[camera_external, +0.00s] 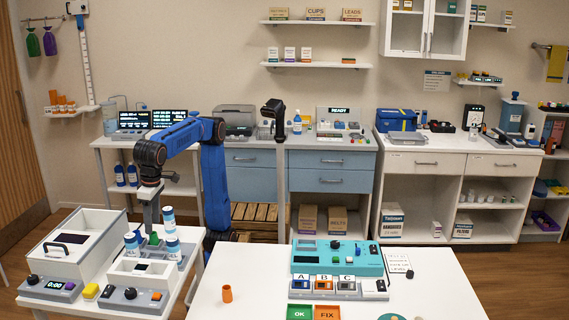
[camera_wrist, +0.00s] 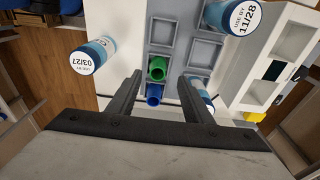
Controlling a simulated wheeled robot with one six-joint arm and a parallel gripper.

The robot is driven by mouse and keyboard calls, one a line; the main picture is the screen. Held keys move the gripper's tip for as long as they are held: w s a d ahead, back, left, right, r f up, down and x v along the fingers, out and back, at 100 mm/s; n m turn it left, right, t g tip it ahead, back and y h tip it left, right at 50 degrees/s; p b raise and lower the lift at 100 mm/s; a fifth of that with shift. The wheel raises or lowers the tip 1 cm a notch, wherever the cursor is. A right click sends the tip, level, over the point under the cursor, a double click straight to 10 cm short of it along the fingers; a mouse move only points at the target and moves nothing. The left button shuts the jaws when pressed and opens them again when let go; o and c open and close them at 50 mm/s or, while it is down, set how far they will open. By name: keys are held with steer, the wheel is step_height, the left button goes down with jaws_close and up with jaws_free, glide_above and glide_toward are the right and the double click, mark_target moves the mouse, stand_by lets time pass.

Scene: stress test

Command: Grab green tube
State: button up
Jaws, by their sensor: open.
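The green tube (camera_wrist: 157,67) stands in a socket of a grey tray (camera_wrist: 163,32) in the wrist view. A blue tube (camera_wrist: 154,93) is directly beside it, nearer my wrist. My gripper (camera_wrist: 160,76) is open and empty, with its fingers pointing at the tray and the two tubes showing between them, closer to the left finger. In the external view the green tube (camera_external: 153,239) shows on the left white table, below my gripper (camera_external: 151,222). The blue tube is not clearly seen there.
White and blue dated containers stand around the tray: one to the left (camera_wrist: 93,55), one at upper right (camera_wrist: 232,14), and one partly behind the right finger (camera_wrist: 201,88). A white device (camera_wrist: 275,60) stands at the right.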

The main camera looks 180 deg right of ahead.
mark_target(154, 239)
steer(key=shift+s+d+f, duration=0.1)
steer(key=shift+d+f, duration=0.1)
steer(key=shift+f, duration=0.9)
steer(key=shift+s+d+f, duration=0.1)
steer(key=shift+d+f, duration=0.05)
steer(key=shift+f, duration=0.9)
steer(key=c, duration=1.1)
